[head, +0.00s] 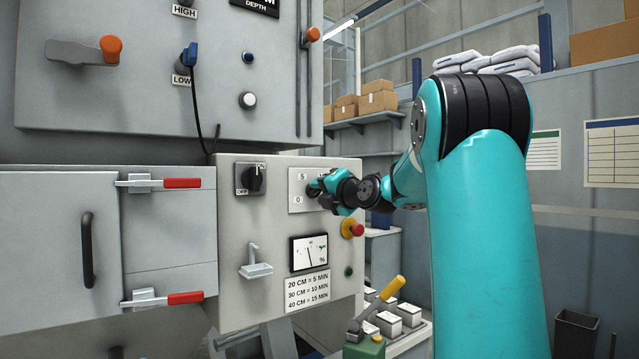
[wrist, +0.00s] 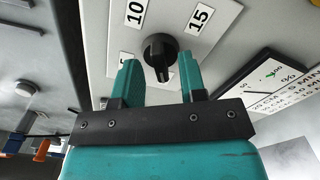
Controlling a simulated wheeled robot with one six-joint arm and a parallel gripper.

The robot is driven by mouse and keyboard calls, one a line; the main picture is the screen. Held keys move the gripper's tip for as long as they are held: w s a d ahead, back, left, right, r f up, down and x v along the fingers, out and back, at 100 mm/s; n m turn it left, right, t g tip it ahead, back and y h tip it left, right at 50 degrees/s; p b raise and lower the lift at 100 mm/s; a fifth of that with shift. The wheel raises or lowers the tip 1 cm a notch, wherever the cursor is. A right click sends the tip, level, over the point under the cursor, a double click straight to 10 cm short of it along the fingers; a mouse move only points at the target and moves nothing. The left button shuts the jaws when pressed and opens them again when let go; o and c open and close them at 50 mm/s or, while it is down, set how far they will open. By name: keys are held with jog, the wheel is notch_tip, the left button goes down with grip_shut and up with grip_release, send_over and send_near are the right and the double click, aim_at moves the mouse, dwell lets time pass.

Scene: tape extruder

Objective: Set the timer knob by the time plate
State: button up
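The timer knob (wrist: 159,60) is black and sits on a light dial plate (wrist: 175,15) marked 10 and 15, with a partly covered 5 at the left. In the head view, the dial plate (head: 298,186) shows 5 and 0. I cannot tell which mark the knob points to. The time plate (head: 308,291) reads 20 CM = 5 MIN, 30 CM = 10 MIN, 40 CM = 15 MIN. My gripper (head: 322,187) is at the dial and hides its right side. In the wrist view, its teal fingers stand apart on either side of the knob, with no clear contact.
A black OFF switch (head: 254,179) is left of the dial.

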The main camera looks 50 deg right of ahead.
jog(key=shift+w+d, duration=0.1)
jog(key=shift+w, duration=0.55)
grip_shut()
jog(key=shift+f+b, duration=0.15)
jog(key=shift+b, duration=0.2)
